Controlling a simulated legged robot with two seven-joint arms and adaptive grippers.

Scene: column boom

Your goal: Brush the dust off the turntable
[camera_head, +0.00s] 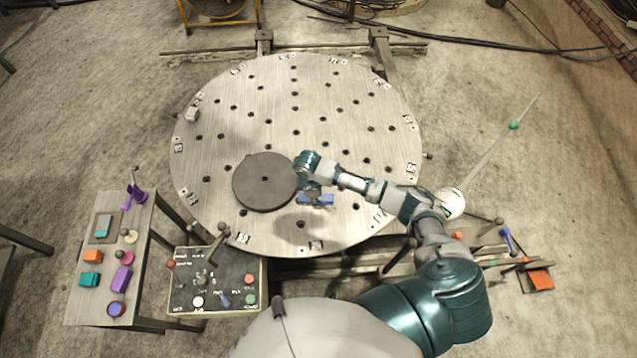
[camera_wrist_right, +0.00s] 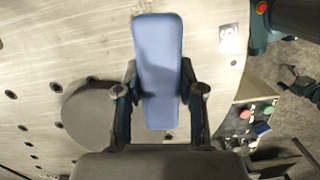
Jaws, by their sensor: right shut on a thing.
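The turntable (camera_head: 300,95) is a large round grey plate with many holes and numbered marks on its rim. A dark grey disc (camera_head: 264,182) lies on it, left of my right gripper. My right gripper (camera_head: 314,190) is over the near part of the turntable, to the right of the disc. It is shut on a blue brush-like block (camera_wrist_right: 158,70), which also shows below the gripper in the head view (camera_head: 318,200). Whether the block touches the plate I cannot tell. No separate dust shows clearly. My left gripper is not in view.
A small side table (camera_head: 92,309) with several coloured blocks and knobs stands at the left. A control box (camera_head: 222,300) with levers and buttons sits at the turntable's near edge. A small grey block (camera_head: 192,114) is on the left rim. A white ball with a rod (camera_head: 452,203) stands at the right.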

